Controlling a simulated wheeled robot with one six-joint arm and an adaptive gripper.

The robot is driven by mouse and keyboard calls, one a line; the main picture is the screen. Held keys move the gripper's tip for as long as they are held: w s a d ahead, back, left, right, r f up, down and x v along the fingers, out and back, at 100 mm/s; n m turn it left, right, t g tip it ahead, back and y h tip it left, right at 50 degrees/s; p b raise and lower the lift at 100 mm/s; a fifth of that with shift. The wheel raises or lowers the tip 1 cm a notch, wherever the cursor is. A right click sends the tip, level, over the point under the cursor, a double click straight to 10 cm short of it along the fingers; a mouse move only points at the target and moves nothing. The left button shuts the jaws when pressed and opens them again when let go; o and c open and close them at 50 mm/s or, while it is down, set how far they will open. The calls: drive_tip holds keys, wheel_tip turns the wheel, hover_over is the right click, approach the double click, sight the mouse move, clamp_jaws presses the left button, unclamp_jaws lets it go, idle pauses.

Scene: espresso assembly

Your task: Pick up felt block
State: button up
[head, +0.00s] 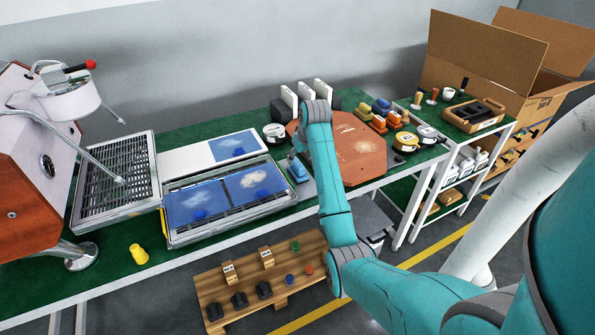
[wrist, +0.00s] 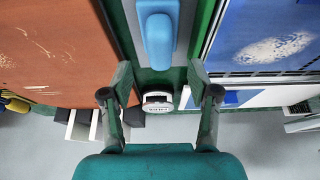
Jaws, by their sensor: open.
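In the head view the gripper is mostly hidden behind my arm.
The brown board (head: 352,142) and the framed blue panels (head: 205,212) flank the block closely. Coloured blocks (head: 378,112) lie right. An espresso machine (head: 40,150) stands left.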

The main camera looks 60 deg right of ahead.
sight(298, 163)
drive_tip(key=shift+x, duration=2.5)
drive_tip(key=shift+s+a+f, duration=0.1)
drive_tip(key=shift+s, duration=0.05)
clamp_jaws()
wheel_tip(298, 163, up, 10)
drive_tip(key=shift+r, duration=0.1)
